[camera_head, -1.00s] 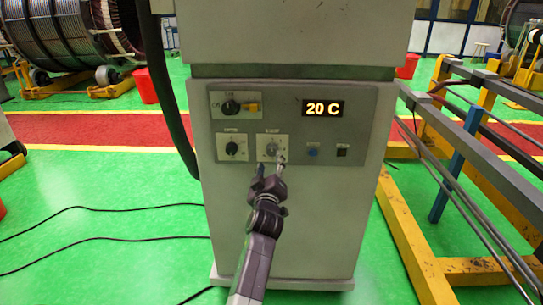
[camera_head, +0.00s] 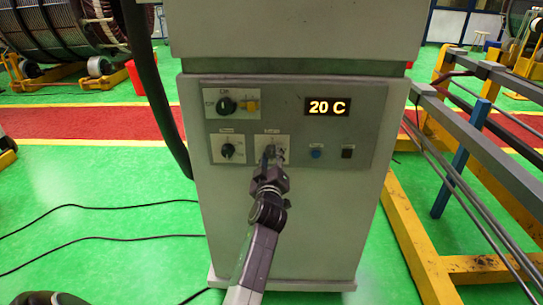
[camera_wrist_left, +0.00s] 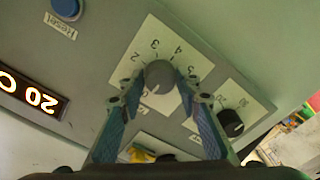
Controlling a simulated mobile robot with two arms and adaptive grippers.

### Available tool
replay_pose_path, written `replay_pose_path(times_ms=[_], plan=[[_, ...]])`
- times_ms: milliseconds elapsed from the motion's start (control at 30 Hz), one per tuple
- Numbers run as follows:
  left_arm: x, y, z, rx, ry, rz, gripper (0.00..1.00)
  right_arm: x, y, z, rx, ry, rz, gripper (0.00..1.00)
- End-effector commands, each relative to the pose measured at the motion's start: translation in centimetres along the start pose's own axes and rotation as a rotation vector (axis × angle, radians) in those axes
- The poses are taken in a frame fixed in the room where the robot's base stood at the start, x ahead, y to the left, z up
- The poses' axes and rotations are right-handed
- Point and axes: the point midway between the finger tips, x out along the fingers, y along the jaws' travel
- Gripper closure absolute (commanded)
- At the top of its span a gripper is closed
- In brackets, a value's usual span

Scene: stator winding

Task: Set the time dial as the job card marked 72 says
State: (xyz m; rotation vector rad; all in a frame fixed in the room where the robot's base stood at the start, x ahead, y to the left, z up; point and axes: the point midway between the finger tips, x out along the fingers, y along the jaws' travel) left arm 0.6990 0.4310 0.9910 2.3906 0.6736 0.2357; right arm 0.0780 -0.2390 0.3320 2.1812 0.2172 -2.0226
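The dial with a grey knob (camera_wrist_left: 159,76) sits on a white plate with figures such as 2, 3, 4 and 5. A light mark on the knob points toward the bottom of the wrist picture. The plate (camera_head: 286,140) is the lower middle one on the panel in the head view; its label is too blurred to read. My left gripper (camera_head: 273,156) is at this dial. In the left wrist view its blue-padded fingers (camera_wrist_left: 160,98) stand apart, one on each side of the knob; firm contact is not visible. No job card is visible.
The grey panel (camera_head: 355,105) also bears a display (camera_head: 327,107) reading 20 C. A black dial (camera_head: 228,150) is left of my gripper, a selector (camera_head: 226,105) above, a blue button (camera_head: 316,154) right. Yellow frames with long bars (camera_head: 463,165) stand at the right. Cables cross the floor left.

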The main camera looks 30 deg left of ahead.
Motion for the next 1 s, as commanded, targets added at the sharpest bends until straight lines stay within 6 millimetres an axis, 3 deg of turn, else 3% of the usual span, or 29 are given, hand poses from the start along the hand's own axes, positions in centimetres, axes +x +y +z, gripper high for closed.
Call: replay_pose_path(times_ms=[233, 633, 1000], plan=[[0.0, 0.0, 0.0, 0.0, 0.0, 0.0, 0.96, 0.0, 0.2, -0.7, -0.001, 0.009, 0.002, 0.54], [0.0, 0.0, 0.0, 0.087, 0.001, 0.0, 0.96, 0.1, -0.1, -1.4, -0.001, 0.021, -0.001, 0.54], [0.0, 0.1, -0.1, 0.393, 0.002, 0.0, 0.96, 0.2, -0.6, -1.4, 0.001, 0.021, -0.006, 0.54]])
